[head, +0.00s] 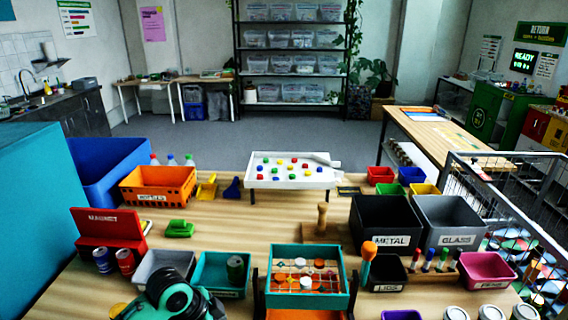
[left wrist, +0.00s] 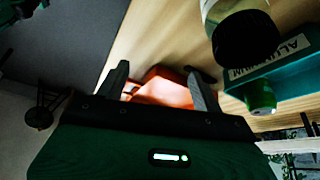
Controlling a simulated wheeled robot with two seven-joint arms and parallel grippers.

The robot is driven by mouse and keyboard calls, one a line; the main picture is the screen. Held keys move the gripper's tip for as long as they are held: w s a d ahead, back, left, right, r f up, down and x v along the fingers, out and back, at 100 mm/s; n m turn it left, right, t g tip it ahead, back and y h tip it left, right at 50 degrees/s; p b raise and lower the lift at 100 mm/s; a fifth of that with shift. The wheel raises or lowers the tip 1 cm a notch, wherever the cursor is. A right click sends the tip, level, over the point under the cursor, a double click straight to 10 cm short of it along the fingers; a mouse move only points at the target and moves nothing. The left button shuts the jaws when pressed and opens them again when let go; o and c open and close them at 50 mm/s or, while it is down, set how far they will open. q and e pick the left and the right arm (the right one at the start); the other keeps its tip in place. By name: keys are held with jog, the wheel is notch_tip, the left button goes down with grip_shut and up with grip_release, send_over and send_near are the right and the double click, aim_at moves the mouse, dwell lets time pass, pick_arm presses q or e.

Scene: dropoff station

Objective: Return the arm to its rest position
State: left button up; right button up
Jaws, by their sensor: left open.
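My left arm (head: 178,296) comes into the head view at the bottom left, over the front edge of the wooden table; its fingertips cannot be made out there. In the left wrist view my left gripper (left wrist: 160,82) has its two dark fingers spread apart, with nothing held between them. A red-orange object (left wrist: 165,92) shows beyond the fingers, apart from them as far as I can tell. My right gripper is in neither view.
Near my left arm are a grey bin (head: 163,262), a teal bin (head: 208,288) holding a green can (head: 235,268), and a red MAGNET holder (head: 110,222). A teal-framed grid tray (head: 310,249) stands at front centre. Bare table lies around (head: 215,218).

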pick_arm(q)
jog(key=s+f+n+t, duration=0.2)
jog(key=s+f+n, duration=0.4)
jog(key=s, duration=0.6)
jog(key=s+a+n+y, duration=0.4)
jog(key=s+a+n, duration=0.2)
jog(key=s+a, duration=0.45)
notch_tip(320, 180, down, 32)
jog(key=s+d+r+g, duration=0.1)
jog(key=d+g, duration=0.1)
jog(key=s+a+f, duration=0.1)
jog(key=s+f, duration=0.8)
jog(key=f, duration=0.1)
jog(key=s+a+f, duration=0.2)
jog(key=s+f, duration=0.8)
jog(key=shift+s+a+f+m+g+y, duration=0.25)
jog(key=shift+f+m+g+y, duration=0.05)
jog(key=shift+g, duration=0.1)
